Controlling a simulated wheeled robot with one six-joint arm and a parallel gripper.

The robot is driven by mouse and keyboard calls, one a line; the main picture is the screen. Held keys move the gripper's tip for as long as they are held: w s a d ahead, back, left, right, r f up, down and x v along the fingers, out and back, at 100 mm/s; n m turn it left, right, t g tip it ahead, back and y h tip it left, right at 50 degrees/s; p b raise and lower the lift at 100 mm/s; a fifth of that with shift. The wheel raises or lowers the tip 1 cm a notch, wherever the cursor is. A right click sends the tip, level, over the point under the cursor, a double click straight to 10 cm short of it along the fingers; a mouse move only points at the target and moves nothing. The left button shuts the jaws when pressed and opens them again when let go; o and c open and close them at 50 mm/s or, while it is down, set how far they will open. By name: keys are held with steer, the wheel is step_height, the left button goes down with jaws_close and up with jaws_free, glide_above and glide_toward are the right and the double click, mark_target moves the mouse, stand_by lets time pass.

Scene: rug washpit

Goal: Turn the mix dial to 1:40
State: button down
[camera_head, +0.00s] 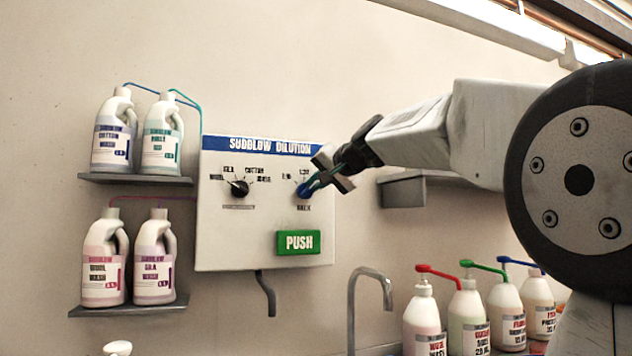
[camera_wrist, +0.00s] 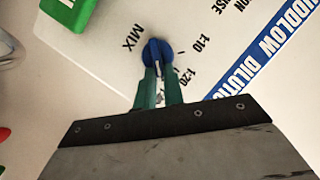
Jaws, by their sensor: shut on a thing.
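The mix dial (camera_head: 304,190) is a blue knob on the right side of the white Sudglow dilution panel (camera_head: 225,258). In the wrist view the blue knob (camera_wrist: 155,48) sits beside the printed words MIX, 1:10 and 1:20. A further mark past 1:20 is mostly hidden by my right finger. My gripper (camera_wrist: 158,80) has its two green fingertips closed on the knob's ridge. A pale line on the ridge runs down between the fingers; its exact setting is hard to tell. In the head view my gripper (camera_head: 318,182) reaches the dial from the right and partly covers its labels.
A second, black dial (camera_head: 239,188) is on the panel's left. A green PUSH button (camera_head: 298,242) lies below the mix dial. Bottles stand on shelves (camera_head: 135,179) at left. A tap (camera_head: 370,285) and several pump bottles (camera_head: 468,315) stand below my arm.

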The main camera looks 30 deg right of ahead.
steer(key=shift+f+m, duration=0.15)
steer(key=shift+m, duration=0.15)
steer(key=c, duration=1.5)
jaws_free()
steer(key=v, duration=0.7)
steer(key=shift+s, duration=0.4)
steer(key=shift+d+y, duration=0.1)
steer(key=shift+y, duration=0.2)
